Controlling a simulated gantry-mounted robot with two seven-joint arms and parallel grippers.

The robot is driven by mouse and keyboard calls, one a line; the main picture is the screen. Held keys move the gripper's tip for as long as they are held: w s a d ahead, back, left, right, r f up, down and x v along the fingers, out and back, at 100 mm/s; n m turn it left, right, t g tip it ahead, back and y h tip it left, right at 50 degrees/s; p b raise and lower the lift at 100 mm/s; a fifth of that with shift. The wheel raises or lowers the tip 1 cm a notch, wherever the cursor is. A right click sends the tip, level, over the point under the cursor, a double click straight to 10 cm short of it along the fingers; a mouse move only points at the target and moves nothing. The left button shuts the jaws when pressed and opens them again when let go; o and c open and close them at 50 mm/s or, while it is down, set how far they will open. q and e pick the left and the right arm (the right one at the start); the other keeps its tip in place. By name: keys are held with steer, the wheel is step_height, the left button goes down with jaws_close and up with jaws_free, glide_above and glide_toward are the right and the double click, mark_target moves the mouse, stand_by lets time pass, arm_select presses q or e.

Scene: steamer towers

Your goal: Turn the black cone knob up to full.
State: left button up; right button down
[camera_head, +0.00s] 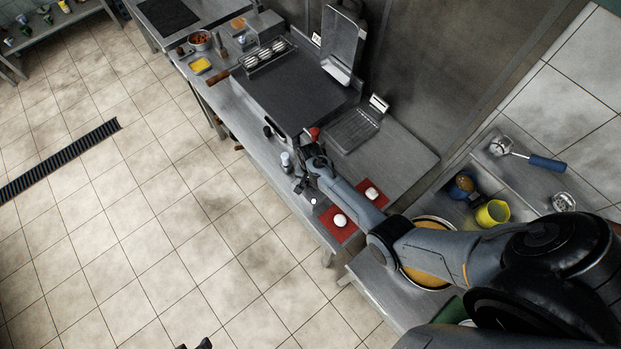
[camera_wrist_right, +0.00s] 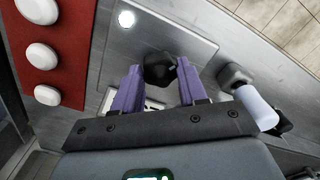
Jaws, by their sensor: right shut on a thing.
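The black cone knob (camera_wrist_right: 158,68) sits on a grey metal panel in the right wrist view. The two purple fingers of my right gripper (camera_wrist_right: 160,82) are shut on it, one on each side. In the head view my right arm comes in from the lower right, and my right gripper (camera_head: 300,184) is at the front edge of the counter. The knob is too small and dark to make out there. A small dark part at the bottom edge of the head view may be my left gripper (camera_head: 196,345); its jaws cannot be made out.
A white-and-grey cylinder (camera_wrist_right: 256,108) stands close beside the right gripper. A red mat (camera_wrist_right: 70,85) with white rounds lies on the other side. A round white spot (camera_wrist_right: 126,19) shows on the panel. A dark griddle (camera_head: 295,88) is on the counter behind.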

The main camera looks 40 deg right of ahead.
steer(key=shift+m, duration=0.4)
steer(key=m, duration=0.3)
steer(key=shift+p, duration=0.35)
steer(key=m, duration=0.3)
steer(key=shift+f, duration=0.15)
steer(key=shift+s+d+m, duration=0.1)
steer(key=shift+m, duration=0.4)
